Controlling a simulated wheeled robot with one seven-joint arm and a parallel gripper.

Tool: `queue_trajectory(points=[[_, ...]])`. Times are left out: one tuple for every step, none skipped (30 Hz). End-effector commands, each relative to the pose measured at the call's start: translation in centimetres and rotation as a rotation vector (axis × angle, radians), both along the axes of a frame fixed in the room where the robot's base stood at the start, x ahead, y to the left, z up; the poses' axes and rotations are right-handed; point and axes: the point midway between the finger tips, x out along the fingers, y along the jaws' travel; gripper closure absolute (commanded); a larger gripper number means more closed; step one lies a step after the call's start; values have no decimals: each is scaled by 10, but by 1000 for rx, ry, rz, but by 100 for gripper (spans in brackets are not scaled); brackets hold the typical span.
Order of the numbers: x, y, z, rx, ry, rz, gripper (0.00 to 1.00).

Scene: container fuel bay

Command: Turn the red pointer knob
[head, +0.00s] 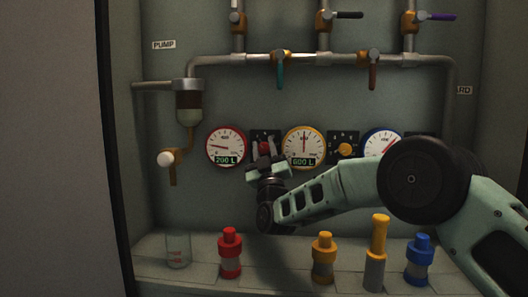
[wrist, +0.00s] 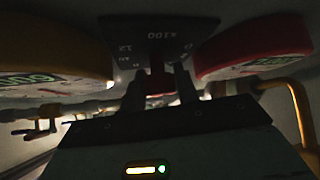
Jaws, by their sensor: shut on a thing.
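The red pointer knob (head: 265,147) sits on a dark square plate between the red-rimmed gauge (head: 226,147) and the yellow-rimmed gauge (head: 304,147). My gripper (head: 266,153) reaches up to it from below, its fingers on either side of the knob. In the wrist view the gripper's two fingers (wrist: 156,88) are shut on the red knob (wrist: 157,78), under the dark plate (wrist: 158,40) marked x100. The fingers hide much of the knob, and I cannot tell which way its pointer faces.
An orange knob (head: 345,150) and a blue-rimmed gauge (head: 384,145) are to the right. Pipes with several valve handles run above. A glass beaker (head: 178,250), a red canister (head: 230,253), an orange canister (head: 323,258), a yellow-handled tool (head: 378,250) and a blue canister (head: 420,260) stand on the shelf below.

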Motion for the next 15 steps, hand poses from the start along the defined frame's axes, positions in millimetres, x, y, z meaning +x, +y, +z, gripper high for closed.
queue_trajectory(points=[[0,-2,5,8,-8,-3,92],[0,-2,5,9,-8,-3,92],[0,-2,5,11,-8,-3,92],[0,-2,5,12,-9,-4,92],[0,-2,5,12,-8,-3,92],[0,-2,6,12,-8,-3,92],[0,-2,6,12,-9,-4,92],[1,-2,6,12,-9,-4,92],[0,-2,6,12,-9,-4,92],[0,-2,6,12,-9,-4,92],[1,-2,6,12,-9,-4,92],[1,-2,6,11,-8,-3,92],[1,-2,6,11,-8,-3,67],[1,-2,6,11,-8,-3,58],[1,-2,5,11,-7,-4,48]])
